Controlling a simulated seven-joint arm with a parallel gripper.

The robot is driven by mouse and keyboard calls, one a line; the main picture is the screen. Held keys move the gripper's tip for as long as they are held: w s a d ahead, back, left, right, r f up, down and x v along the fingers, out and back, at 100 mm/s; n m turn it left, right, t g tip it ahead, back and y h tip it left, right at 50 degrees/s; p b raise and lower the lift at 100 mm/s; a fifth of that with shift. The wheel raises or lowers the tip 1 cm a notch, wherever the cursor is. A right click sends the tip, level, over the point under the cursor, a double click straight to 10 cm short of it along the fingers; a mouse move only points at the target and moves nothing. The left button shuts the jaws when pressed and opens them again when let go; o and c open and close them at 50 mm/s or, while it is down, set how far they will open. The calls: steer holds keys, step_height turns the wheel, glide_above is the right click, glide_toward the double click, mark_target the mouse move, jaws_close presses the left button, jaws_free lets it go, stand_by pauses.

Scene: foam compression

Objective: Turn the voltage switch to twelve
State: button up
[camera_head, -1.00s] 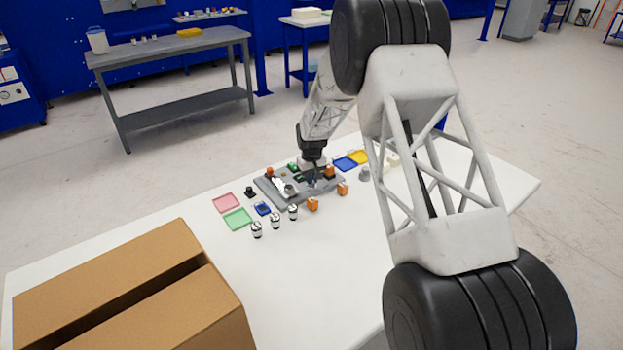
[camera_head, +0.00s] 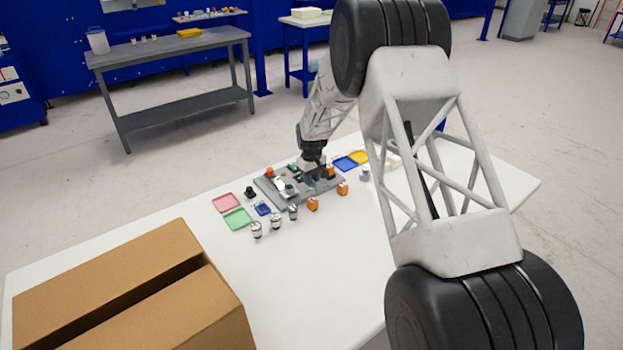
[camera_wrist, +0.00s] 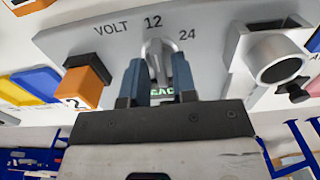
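The voltage switch (camera_wrist: 155,58) is a grey knob with a raised grip on a grey panel (camera_wrist: 215,40), marked VOLT, 12 and 24. In the wrist view its grip points up, roughly at the 12. My gripper (camera_wrist: 160,75) has its two blue-grey fingers apart, one on each side of the knob's lower part. A gap shows between them, and I cannot tell whether either touches the knob. Green lettering, partly hidden, shows between the fingers. In the head view my gripper (camera_head: 314,163) is over the back of the panel (camera_head: 298,191); the switch cannot be made out there.
An orange-and-black block (camera_wrist: 88,78) sits left of the switch and a grey round socket (camera_wrist: 275,55) right of it. Coloured trays (camera_head: 237,218), several small cylinders (camera_head: 275,220) and orange blocks (camera_head: 312,204) surround the panel. A cardboard box (camera_head: 115,285) fills the table's near left.

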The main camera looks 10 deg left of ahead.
steer(key=shift+o, duration=0.7)
steer(key=shift+r, duration=3.85)
steer(key=shift+r, duration=0.1)
